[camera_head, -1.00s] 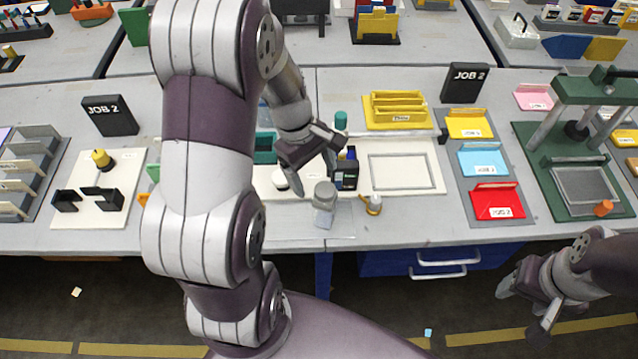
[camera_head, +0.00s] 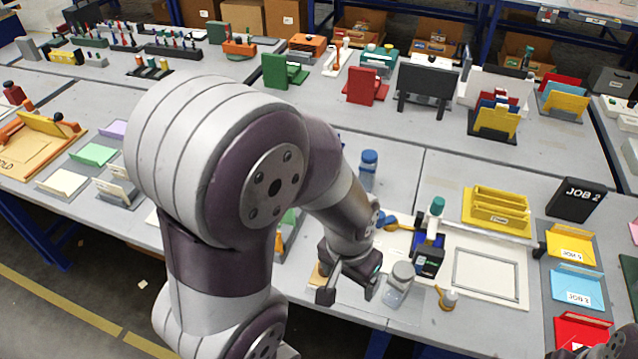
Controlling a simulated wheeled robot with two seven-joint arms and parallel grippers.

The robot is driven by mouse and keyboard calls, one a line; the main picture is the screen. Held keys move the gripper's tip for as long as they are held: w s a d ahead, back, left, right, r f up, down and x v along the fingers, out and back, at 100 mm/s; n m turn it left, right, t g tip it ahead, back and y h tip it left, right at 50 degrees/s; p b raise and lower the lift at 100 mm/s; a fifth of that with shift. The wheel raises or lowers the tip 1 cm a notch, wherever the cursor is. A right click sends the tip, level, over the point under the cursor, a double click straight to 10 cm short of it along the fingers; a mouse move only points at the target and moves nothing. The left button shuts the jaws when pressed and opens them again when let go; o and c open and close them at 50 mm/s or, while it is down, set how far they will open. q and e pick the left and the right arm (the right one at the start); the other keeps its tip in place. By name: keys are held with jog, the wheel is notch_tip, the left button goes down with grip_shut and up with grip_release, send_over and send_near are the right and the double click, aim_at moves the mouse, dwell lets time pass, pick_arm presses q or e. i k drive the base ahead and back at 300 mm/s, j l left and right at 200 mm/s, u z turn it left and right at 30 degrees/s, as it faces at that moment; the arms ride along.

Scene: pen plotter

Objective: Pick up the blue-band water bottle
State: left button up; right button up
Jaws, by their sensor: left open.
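A bottle with a blue cap and bluish body (camera_head: 368,172) stands upright on the grey table beyond my left forearm; I cannot make out a separate band. A clear bottle with a grey lid (camera_head: 398,287) stands upright near the front edge. My left gripper (camera_head: 348,291) is open with nothing between its fingers, just left of the clear bottle and well in front of the blue-capped one. My left arm hides part of the table. Part of my right arm (camera_head: 606,346) shows at the bottom right corner; its fingers cannot be made out clearly.
A teal-capped bottle (camera_head: 436,216) and a dark box (camera_head: 428,258) stand close right of the left gripper. A small yellow item (camera_head: 447,298) lies near the edge. A yellow rack (camera_head: 497,208) and coloured trays lie further right. Bare table surrounds the blue-capped bottle.

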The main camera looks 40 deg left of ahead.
aim_at(368, 162)
jog(key=u, duration=0.9)
jog(key=z, duration=0.7)
jog(key=i+j+z, duration=0.1)
jog(key=j+z, duration=0.25)
jog(key=i+j+z, duration=0.1)
jog(key=j+z, duration=0.55)
jog(key=i+j, duration=0.05)
